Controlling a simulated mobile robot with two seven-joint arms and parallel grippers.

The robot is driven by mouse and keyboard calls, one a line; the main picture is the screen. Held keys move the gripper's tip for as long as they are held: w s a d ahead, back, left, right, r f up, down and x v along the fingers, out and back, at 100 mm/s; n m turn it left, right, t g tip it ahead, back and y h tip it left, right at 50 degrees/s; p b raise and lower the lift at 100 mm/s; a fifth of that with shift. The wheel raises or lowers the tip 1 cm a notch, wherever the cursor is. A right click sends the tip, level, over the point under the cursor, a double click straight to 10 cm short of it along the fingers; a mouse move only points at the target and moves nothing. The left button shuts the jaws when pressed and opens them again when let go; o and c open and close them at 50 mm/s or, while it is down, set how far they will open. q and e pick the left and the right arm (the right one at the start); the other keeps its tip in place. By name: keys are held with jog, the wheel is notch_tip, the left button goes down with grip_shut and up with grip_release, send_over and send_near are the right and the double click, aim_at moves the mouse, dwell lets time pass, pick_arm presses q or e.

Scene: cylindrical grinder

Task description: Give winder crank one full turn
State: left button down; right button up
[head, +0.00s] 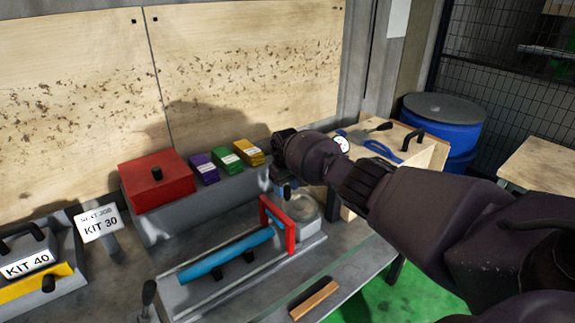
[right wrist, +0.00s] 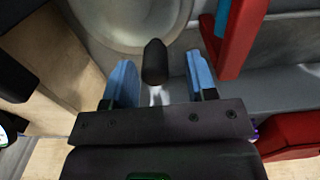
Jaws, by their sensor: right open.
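The winder crank shows in the right wrist view as a black rounded handle (right wrist: 155,62) in front of a round grey metal disc (right wrist: 130,15). My right gripper (right wrist: 161,76) is open, with one blue fingertip on each side of the handle and visible gaps between. In the head view the right gripper (head: 284,190) points down just behind the round grey disc (head: 302,208). The crank handle is hidden there by the gripper and arm. My left gripper is in neither view.
A red upright frame (head: 277,222) and a blue cylinder (head: 228,256) stand close to the disc. Behind are a red box (head: 157,182) and small purple, green and yellow boxes.

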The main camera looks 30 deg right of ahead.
jog(key=shift+d+r, duration=0.2)
jog(key=shift+r, duration=0.45)
notch_tip(320, 180, up, 8)
jog(key=shift+d+r, duration=0.1)
